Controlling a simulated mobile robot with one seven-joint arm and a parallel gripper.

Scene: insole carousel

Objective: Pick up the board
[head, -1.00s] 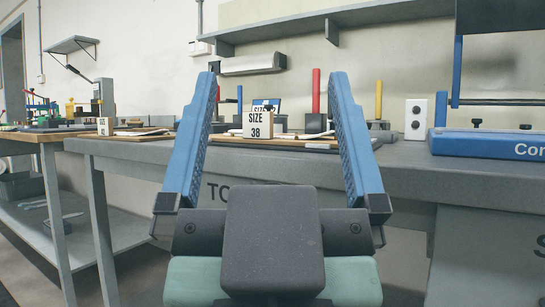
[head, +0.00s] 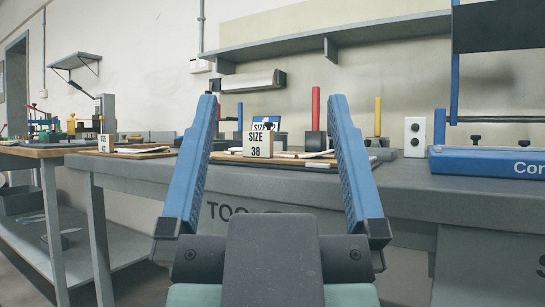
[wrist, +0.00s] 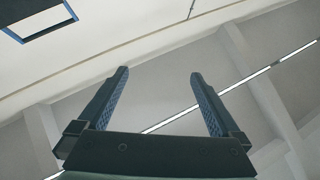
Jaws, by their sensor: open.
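A brown board (head: 232,158) lies flat on the grey workbench. It carries a cream block marked SIZE 38 (head: 257,145) and pale flat pieces (head: 305,154). A second brown board (head: 140,154) lies farther left with its own cream sign (head: 105,143). My gripper (head: 272,97) is open and empty, its two blue fingers spread and pointing up and away. In the head view the SIZE 38 board shows between the fingers, beyond them; the right finger hides part of its right side. In the wrist view my gripper (wrist: 159,73) has only wall and ceiling behind it.
The grey workbench (head: 400,180) spans the middle, with its front edge beyond my gripper. Red (head: 316,110) and yellow (head: 378,115) posts stand behind the board. A blue fixture (head: 490,162) sits at right. A wooden table (head: 40,152) with equipment stands at left.

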